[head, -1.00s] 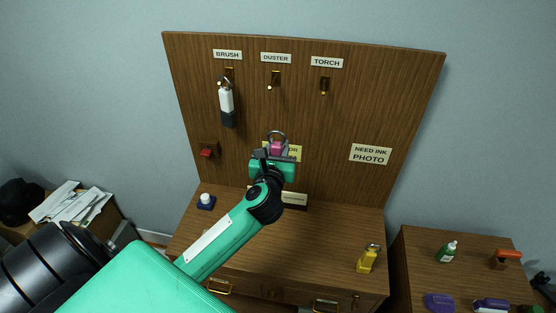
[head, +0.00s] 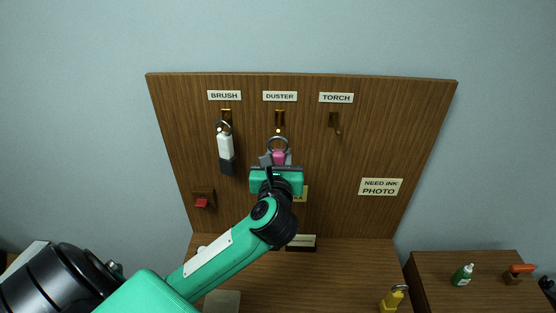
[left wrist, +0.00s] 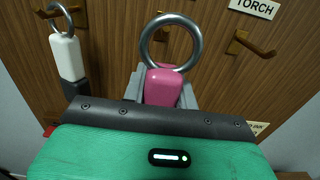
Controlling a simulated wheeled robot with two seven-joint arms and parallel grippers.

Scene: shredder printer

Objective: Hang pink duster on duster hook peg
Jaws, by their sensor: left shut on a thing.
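The pink duster (head: 279,157) has a metal ring (head: 278,144) at its top. My left gripper (head: 279,160) is shut on it and holds it upright in front of the board, ring up. In the left wrist view the pink duster (left wrist: 162,86) sits between the grey fingers, with its ring (left wrist: 170,42) standing above. The duster hook peg (head: 279,122) is brass, under the DUSTER label (head: 280,96). In the head view the ring is just below the peg's tip. My right gripper is not in view.
A white and black brush (head: 226,153) hangs by its ring on the left peg. The torch peg (head: 334,121) at right is empty. A yellow ringed item (head: 392,297) stands on the desk. A red switch (head: 202,203) is on the board's lower left.

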